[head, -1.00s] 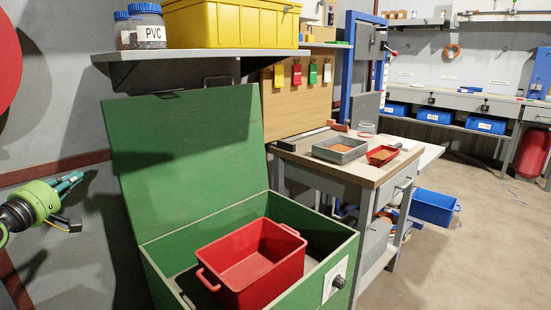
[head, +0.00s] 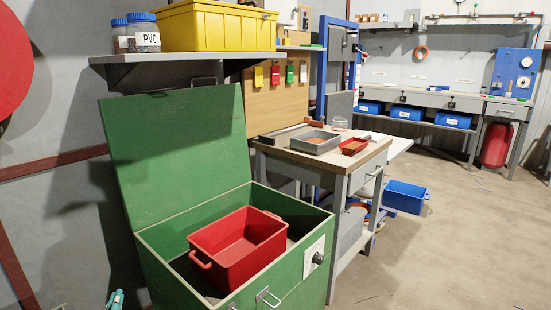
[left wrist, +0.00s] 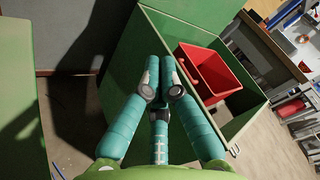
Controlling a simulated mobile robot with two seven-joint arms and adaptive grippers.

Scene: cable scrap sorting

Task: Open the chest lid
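The green chest stands in the head view with its lid (head: 180,150) swung up and leaning back; the chest body (head: 285,283) is open at the top. A red bin (head: 238,252) with handles sits inside it. My left gripper (head: 116,299) shows only as teal fingertips at the bottom edge of the head view, left of the chest. In the left wrist view its teal fingers (left wrist: 161,78) come together at the tips with nothing visible between them, in front of the chest's side. The red bin also shows there (left wrist: 208,70). My right gripper is not in view.
A shelf (head: 190,68) above the lid carries a yellow crate (head: 218,27) and PVC jars (head: 134,36). A workbench (head: 345,170) with trays stands right of the chest. A blue bin (head: 405,197) is beyond it. Floor at right is clear.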

